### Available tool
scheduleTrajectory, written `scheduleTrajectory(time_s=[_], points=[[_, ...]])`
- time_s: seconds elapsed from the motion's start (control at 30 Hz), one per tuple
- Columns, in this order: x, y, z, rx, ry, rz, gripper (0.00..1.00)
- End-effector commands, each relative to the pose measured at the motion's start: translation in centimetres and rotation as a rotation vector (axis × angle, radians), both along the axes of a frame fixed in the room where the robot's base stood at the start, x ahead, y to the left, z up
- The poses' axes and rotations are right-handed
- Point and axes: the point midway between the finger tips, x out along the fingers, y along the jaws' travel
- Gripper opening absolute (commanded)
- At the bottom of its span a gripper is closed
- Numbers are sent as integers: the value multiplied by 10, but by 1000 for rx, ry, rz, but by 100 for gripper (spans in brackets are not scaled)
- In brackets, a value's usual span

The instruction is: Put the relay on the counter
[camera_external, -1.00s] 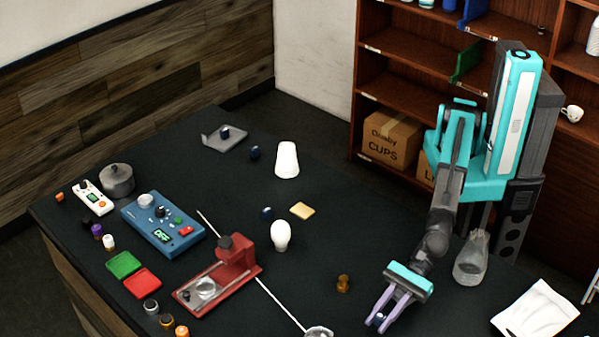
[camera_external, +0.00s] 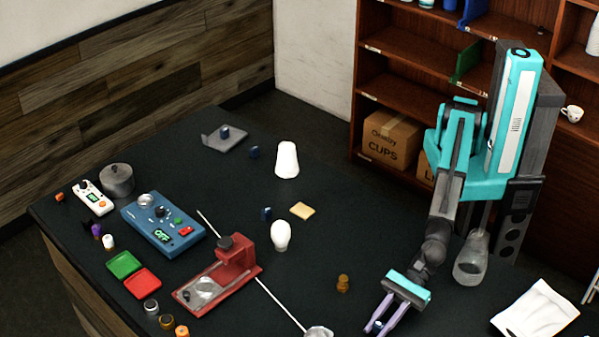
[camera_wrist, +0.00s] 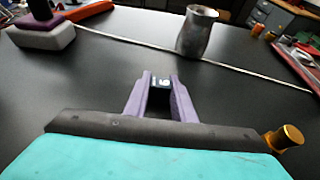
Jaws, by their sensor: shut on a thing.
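The relay (camera_wrist: 161,83), a small dark block with a white mark, sits between the purple fingers of my gripper (camera_wrist: 160,88) in the wrist view. My gripper (camera_external: 377,326) is shut on it. In the external view only a small dark blue bit of the relay shows between the fingertips, near the bottom edge of the picture. The counter (camera_external: 330,225) is the wide black surface under the gripper. The fingers point down toward it at a slant. I cannot tell whether the relay touches the counter.
A small gold-brown piece (camera_external: 343,284) stands left of my gripper. A metal pitcher (camera_wrist: 197,32) stands beyond the fingers. A white cloth-like tray (camera_external: 536,310) lies to the right. A red brewer stand (camera_external: 236,262) and a blue control box (camera_external: 163,222) are further left. The counter around the gripper is mostly clear.

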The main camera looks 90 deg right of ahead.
Motion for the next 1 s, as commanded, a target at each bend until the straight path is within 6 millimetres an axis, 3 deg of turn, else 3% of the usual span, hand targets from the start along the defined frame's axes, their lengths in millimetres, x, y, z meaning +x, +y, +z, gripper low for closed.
scheduleTrajectory(time_s=[0.23, 0.27, 0.37, 0.77, 1.0], points=[[0, 0, -3, 0, 0, 0, 0], [0, 0, -3, 0, 0, 0, 28], [0, 0, -3, 0, 0, 0, 42], [0, 0, 1, 1, -1, 0, 42], [-9, -9, 6, 1, -2, 1, 42]])
